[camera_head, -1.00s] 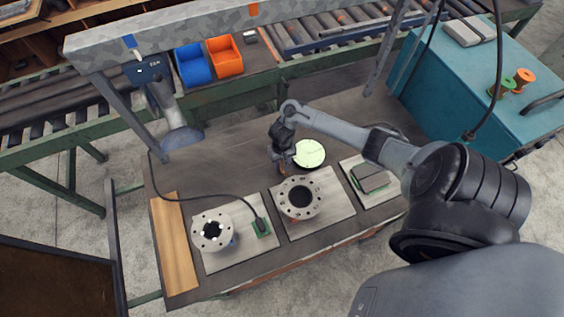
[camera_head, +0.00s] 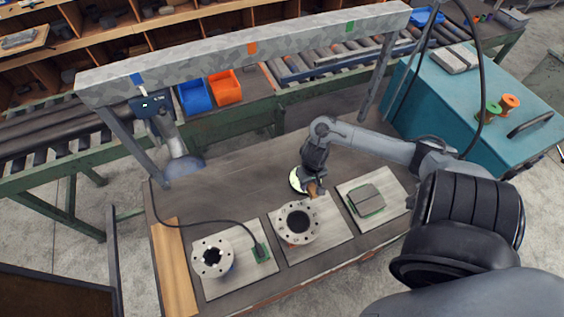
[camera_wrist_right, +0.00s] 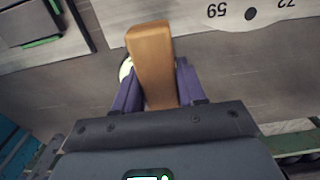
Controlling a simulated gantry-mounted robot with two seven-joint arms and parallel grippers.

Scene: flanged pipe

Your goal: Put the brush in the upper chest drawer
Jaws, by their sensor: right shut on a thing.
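My right gripper (camera_head: 315,178) is shut on the brush's orange-brown wooden handle (camera_wrist_right: 152,62). In the right wrist view the handle stands out between the two purple fingers. In the head view a small part of the brush (camera_head: 314,190) shows below the gripper, over the bench behind the middle flange; its bristles cannot be made out. The teal chest (camera_head: 525,140) stands at the right, apart from the gripper, with a dark handle on it. I cannot tell an open drawer in it. My left gripper is not in view.
Flanges (camera_head: 297,222) and (camera_head: 212,257) and a dark block (camera_head: 367,199) rest on plates along the bench. A pale disc (camera_head: 296,179) is partly hidden behind the gripper. A beam (camera_head: 240,48) on legs spans the bench. Spools (camera_head: 509,103) and a cable are at the chest.

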